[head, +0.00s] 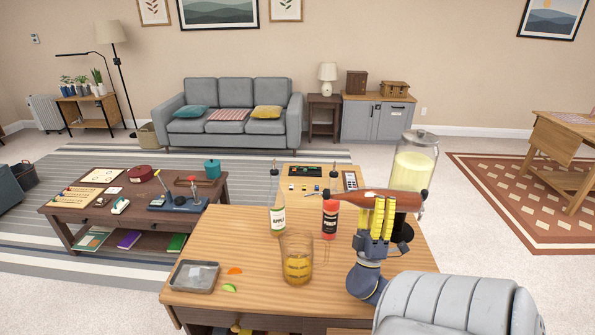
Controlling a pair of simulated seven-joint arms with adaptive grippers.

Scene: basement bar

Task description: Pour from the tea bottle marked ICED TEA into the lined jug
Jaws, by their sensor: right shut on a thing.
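My right gripper (377,216), with yellow fingers, is shut on a brown bottle (352,198) held above the wooden table. The bottle lies nearly level, its narrow neck pointing left and its base right. No ICED TEA marking can be read on it; the fingers cover part of its side. The clear lined jug (297,262) stands upright on the table, to the left of and below the bottle's neck, with amber liquid inside. The neck end is apart from the jug, and I see no stream between them. My left gripper is not in view.
A pale bottle (277,218) and a red bottle (330,219) stand behind the jug. A grey tray (194,276), an orange slice (235,271) and a green slice (229,288) lie left. A big drink dispenser (413,168) stands behind the gripper.

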